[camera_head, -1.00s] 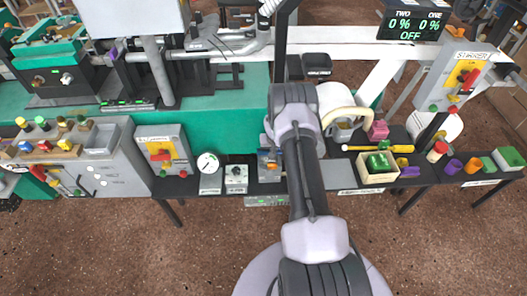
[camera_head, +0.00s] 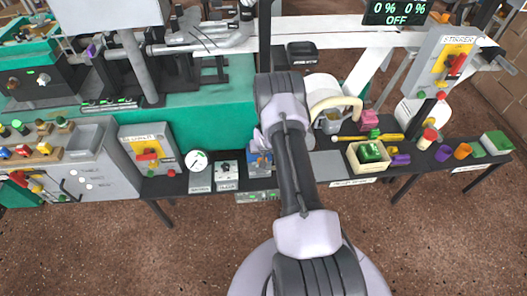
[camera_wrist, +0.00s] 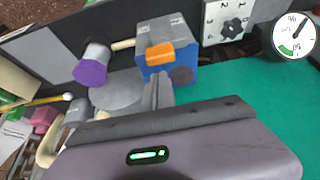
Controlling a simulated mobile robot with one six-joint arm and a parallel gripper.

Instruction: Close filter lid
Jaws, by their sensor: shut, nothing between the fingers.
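In the wrist view a blue box (camera_wrist: 165,40) with an orange block (camera_wrist: 160,53) stands just beyond my fingers. Next to it lie a round grey disc (camera_wrist: 118,92) and a grey cylinder with a purple end (camera_wrist: 90,73). I cannot tell for sure which part is the filter lid. My gripper (camera_wrist: 160,92) is shut and empty, its fingertips close to the disc and the blue box; contact cannot be told.
A round dial (camera_head: 197,160) and a knob box (camera_head: 225,170) stand left of the blue box. A white vessel with a cream handle (camera_head: 345,103), a tray with a green object (camera_head: 369,153) and coloured cups stand right. Brown floor in front is free.

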